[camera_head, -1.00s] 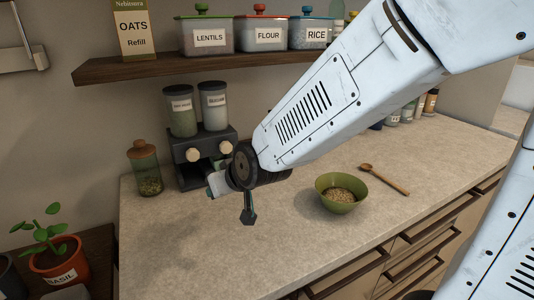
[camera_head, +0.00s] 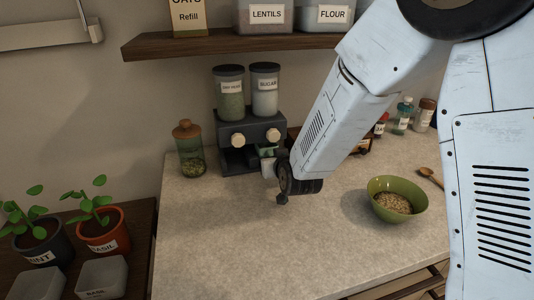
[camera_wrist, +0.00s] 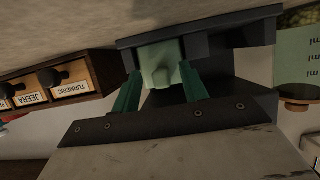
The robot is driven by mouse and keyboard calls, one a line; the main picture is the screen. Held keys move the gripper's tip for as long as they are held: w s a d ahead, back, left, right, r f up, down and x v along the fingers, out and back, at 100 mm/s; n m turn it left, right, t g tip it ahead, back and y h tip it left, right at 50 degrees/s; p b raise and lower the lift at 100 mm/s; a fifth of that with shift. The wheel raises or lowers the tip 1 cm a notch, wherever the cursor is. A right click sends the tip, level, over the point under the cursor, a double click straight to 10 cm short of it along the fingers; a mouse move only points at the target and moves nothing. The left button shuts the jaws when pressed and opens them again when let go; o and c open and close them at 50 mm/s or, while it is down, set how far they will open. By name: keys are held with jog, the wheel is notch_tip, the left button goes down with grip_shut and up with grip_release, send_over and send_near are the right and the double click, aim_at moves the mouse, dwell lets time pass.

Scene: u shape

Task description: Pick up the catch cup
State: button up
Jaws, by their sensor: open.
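The pale green catch cup (camera_wrist: 160,60) sits in a bay of the dark dispenser (camera_wrist: 225,38), with a small tab or handle facing my wrist camera. My gripper (camera_wrist: 160,76) is open, its two green fingers spread to either side of the cup's near part. I cannot tell whether either finger touches it. In the head view, my gripper (camera_head: 267,162) is at the front of the dispenser (camera_head: 228,158), under its right knob. There the cup is mostly hidden by my wrist.
Two labelled canisters (camera_head: 229,92) stand on the dispenser. A corked jar (camera_head: 190,150) is left of it. A green bowl of grain (camera_head: 396,198) and a wooden spoon (camera_head: 430,176) are to the right. A spice drawer box (camera_wrist: 55,82) is close beside the dispenser. The front counter is clear.

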jog(key=shift+w+a+f, duration=0.15)
jog(key=shift+w+f, duration=0.05)
jog(key=shift+w, duration=0.3)
grip_shut()
jog(key=shift+r, duration=0.1)
